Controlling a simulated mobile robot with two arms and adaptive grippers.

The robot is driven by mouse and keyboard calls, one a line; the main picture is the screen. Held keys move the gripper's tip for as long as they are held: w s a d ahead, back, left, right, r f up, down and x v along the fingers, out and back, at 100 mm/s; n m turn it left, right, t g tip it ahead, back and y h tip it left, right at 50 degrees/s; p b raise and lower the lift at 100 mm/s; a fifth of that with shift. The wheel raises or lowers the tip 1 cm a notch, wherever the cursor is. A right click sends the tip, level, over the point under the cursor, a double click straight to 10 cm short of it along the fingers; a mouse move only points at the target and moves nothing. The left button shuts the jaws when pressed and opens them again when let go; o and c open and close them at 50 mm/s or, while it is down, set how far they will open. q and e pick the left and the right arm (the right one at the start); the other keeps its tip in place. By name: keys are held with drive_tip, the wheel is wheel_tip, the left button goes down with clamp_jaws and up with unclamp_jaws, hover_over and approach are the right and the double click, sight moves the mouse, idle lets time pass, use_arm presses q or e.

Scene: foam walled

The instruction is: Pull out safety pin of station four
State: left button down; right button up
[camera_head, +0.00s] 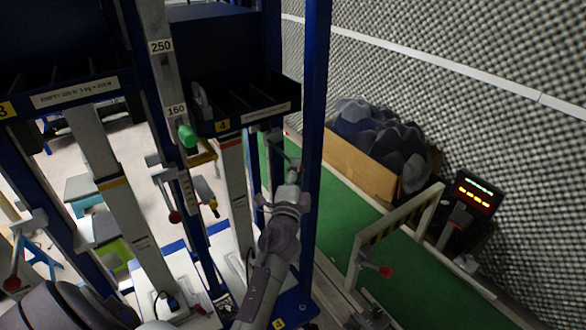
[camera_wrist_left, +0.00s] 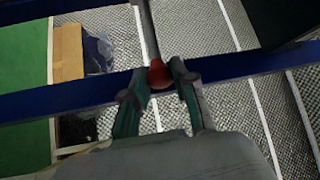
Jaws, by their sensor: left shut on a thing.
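Station four is marked by a yellow label "4" (camera_head: 222,125) on a dark blue bin (camera_head: 262,107). My left gripper (camera_head: 293,172) is at this station, beside the blue upright post (camera_head: 314,130) and below the bin. In the left wrist view, its two greenish fingers (camera_wrist_left: 158,72) are shut on a red ball knob (camera_wrist_left: 159,77) at the end of a grey metal rod (camera_wrist_left: 147,30). The knob is mostly hidden by the gripper in the head view. I cannot tell whether this knob belongs to the safety pin. My right gripper is not in view.
A green conveyor (camera_head: 350,220), a cardboard box of grey pieces (camera_head: 362,170) and a gate (camera_head: 398,232) are at right. A blue beam (camera_wrist_left: 240,65) crosses behind the knob.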

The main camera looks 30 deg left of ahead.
use_arm(q)
drive_tip(key=shift+d+f, duration=0.1)
drive_tip(key=shift+d, duration=0.15)
drive_tip(key=c, duration=0.9)
unclamp_jaws()
drive_tip(key=shift+s+d, duration=0.1)
